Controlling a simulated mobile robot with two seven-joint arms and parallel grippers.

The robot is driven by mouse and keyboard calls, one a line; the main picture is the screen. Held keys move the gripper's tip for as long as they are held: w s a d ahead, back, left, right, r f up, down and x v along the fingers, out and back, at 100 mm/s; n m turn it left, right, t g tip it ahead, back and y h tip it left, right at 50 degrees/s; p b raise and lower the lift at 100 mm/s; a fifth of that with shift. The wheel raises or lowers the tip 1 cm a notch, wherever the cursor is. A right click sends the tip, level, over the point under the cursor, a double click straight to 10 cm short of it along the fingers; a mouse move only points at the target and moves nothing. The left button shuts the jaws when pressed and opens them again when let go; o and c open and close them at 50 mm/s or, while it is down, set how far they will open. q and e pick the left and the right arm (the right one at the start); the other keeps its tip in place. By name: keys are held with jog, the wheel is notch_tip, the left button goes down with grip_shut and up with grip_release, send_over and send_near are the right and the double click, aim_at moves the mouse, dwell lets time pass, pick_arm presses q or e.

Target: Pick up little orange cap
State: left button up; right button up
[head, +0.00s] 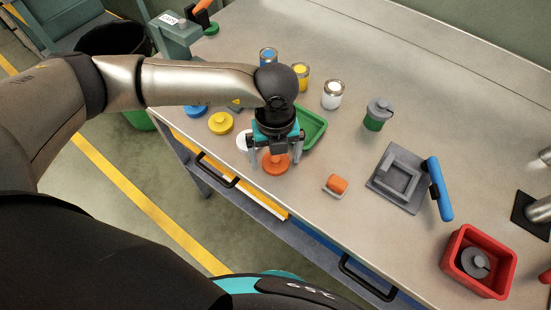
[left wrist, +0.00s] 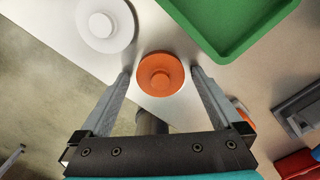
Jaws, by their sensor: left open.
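The little orange cap (head: 275,165) is a round disc with a raised knob, lying near the table's front edge. My left gripper (head: 276,158) points down over it, with its fingers apart on the cap's left and right sides. In the left wrist view the cap (left wrist: 160,74) shows between and slightly beyond the fingertips of the open gripper (left wrist: 160,73). A gap shows on each side, so the fingers do not grip it. I cannot tell the exact height of the fingertips above the table. My right gripper does not show.
A white cap (left wrist: 105,24) lies close to the left finger, and a green tray (head: 314,127) lies close behind. Yellow (head: 221,123) and blue (head: 195,111) caps lie to the left. A small orange roller (head: 337,184) and grey fixture (head: 383,190) stand to the right.

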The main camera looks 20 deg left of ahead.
pick_arm(q)
jog(key=shift+c, duration=0.4)
jog(key=c, duration=1.2)
jog(key=shift+o, duration=0.2)
jog(key=shift+r, duration=0.1)
